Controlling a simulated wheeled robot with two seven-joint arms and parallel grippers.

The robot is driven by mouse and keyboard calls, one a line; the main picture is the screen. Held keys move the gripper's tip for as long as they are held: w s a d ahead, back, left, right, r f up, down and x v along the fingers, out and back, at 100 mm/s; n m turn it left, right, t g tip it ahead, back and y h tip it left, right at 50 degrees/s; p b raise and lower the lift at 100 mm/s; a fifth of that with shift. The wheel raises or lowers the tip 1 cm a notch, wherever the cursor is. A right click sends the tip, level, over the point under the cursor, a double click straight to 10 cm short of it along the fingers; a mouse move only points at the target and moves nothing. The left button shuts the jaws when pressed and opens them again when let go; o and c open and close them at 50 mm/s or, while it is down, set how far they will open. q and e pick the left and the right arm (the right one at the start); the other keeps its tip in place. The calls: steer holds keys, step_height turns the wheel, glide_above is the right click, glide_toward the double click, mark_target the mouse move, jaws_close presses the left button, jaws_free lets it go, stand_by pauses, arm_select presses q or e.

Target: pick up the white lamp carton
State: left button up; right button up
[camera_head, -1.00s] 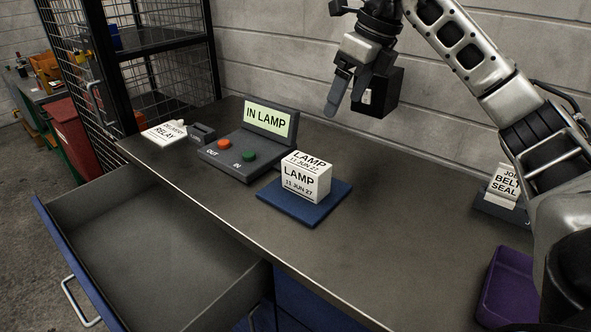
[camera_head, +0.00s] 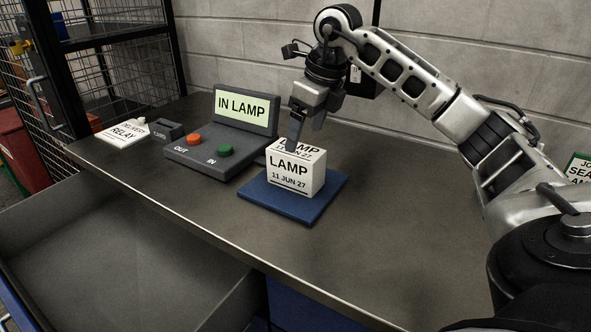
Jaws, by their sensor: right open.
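The white lamp carton (camera_head: 296,177) stands upright on a blue mat (camera_head: 272,202) on the grey bench. Its front reads LAMP, 11 JUN 27, and its top carries the same print, partly hidden by a finger. My right gripper (camera_head: 304,134) is open and points down just above and behind the carton. One fingertip overlaps the carton's top edge in the picture; I cannot tell whether it touches. My left gripper is not in view.
A console (camera_head: 222,148) with an IN LAMP screen, an orange OUT button and a green IN button stands left of the mat. A RELAY card (camera_head: 123,133) lies farther left. An open drawer (camera_head: 130,262) juts out at the front left. The bench right of the mat is clear.

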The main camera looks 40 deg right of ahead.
mark_target(295, 155)
steer(key=x, duration=0.7)
steer(key=shift+w+a+r, duration=0.1)
steer(key=shift+w+a, duration=0.15)
steer(key=shift+w, duration=0.1)
steer(key=shift+w+f, duration=0.1)
steer(key=shift+f, duration=0.3)
steer(key=shift+f, duration=0.25)
steer(key=c, duration=1.1)
steer(key=shift+c, duration=0.7)
steer(key=shift+r, duration=0.15)
